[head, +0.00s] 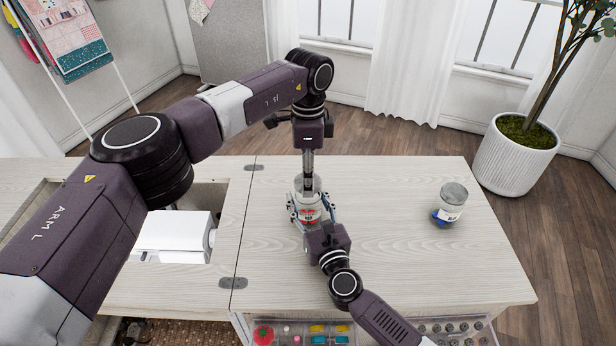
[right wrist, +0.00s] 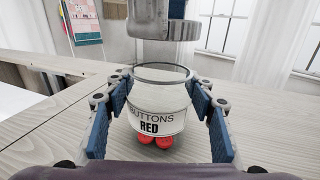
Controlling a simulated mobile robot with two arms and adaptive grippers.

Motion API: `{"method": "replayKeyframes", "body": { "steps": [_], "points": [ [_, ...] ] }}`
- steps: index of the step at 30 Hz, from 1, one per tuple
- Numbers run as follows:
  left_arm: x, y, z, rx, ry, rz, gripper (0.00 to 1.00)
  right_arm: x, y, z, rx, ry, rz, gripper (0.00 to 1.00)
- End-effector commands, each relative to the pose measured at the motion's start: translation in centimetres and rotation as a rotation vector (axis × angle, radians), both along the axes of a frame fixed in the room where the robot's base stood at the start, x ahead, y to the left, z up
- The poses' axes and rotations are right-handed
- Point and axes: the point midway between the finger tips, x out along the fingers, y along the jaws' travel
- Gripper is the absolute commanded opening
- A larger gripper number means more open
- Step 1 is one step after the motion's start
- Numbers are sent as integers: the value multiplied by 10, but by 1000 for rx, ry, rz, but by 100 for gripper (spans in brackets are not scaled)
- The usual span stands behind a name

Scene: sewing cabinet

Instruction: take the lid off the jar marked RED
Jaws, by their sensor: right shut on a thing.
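The jar marked RED (right wrist: 158,108) stands on the tabletop, upright and open at the top, with red buttons (right wrist: 160,141) inside. It also shows at the middle of the head view (head: 308,213). My right gripper (head: 309,217) is shut around the jar, one blue-padded finger on each side. A grey lid (right wrist: 163,30) hangs above the jar's rim, with a clear gap between them. My left gripper (head: 308,172) points straight down over the jar and holds the lid; its fingertips are partly hidden.
A second jar with a blue marking (head: 449,206) stands lidded at the right of the cabinet top (head: 400,265). A white sewing machine (head: 174,237) sits in the opening at left. Compartments with sewing supplies (head: 302,333) lie below the front edge. The top between the jars is clear.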

Motion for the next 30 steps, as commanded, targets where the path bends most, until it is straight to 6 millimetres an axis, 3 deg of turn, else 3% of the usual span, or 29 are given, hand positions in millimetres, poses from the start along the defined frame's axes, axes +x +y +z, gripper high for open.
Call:
{"method": "replayKeyframes", "body": {
  "steps": [8,15,16,21,30],
  "points": [
    [0,0,33,1,-2,0,17,0,0,0,1,1,0,0],
    [0,0,36,0,0,0,17,0,0,0,0,1,0,0],
    [0,0,36,0,0,0,17,0,0,0,0,1,0,53],
    [0,0,35,0,0,0,17,0,0,0,0,0,0,71],
    [0,0,35,0,0,0,17,-2,0,0,1,1,0,71]
  ]
}}
